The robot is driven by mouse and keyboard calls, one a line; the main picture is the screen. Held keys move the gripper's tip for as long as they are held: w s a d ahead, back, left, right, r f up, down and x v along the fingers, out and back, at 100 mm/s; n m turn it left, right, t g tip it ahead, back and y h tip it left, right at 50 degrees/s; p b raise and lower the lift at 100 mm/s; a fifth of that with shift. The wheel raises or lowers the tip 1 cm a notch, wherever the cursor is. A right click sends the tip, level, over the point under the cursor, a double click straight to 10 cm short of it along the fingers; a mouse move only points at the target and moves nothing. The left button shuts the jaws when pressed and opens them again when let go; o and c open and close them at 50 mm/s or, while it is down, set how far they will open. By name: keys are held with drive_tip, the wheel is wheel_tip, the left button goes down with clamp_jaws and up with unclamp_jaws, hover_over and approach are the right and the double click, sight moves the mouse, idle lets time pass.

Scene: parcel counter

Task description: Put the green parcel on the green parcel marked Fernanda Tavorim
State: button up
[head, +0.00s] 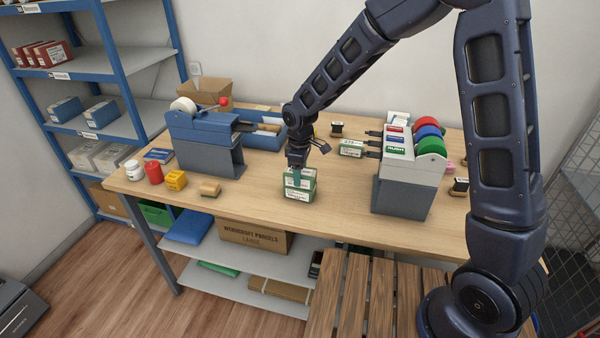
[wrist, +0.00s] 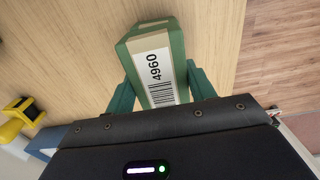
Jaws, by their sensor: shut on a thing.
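Two green parcels with white labels show at the middle of the counter in the head view, one above the other. My gripper (head: 298,174) points down and is shut on the upper green parcel (head: 303,183). In the wrist view this held green parcel (wrist: 157,68) sits between the two teal fingers, and its label reads 4960 with a barcode. The lower green parcel (head: 299,195) lies directly under it on the counter. The two look touching or very close; I cannot tell which. The name on the lower label is too small to read.
Another green and white parcel (head: 352,148) is at the grey dispenser (head: 403,190) on the right. A blue tape machine (head: 207,140) stands left. The counter (head: 255,190) around the stack is clear.

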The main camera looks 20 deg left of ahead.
drive_tip(key=shift+f, duration=0.15)
drive_tip(key=o, duration=1.2)
wheel_tip(320, 180, up, 12)
drive_tip(key=shift+r, duration=0.2)
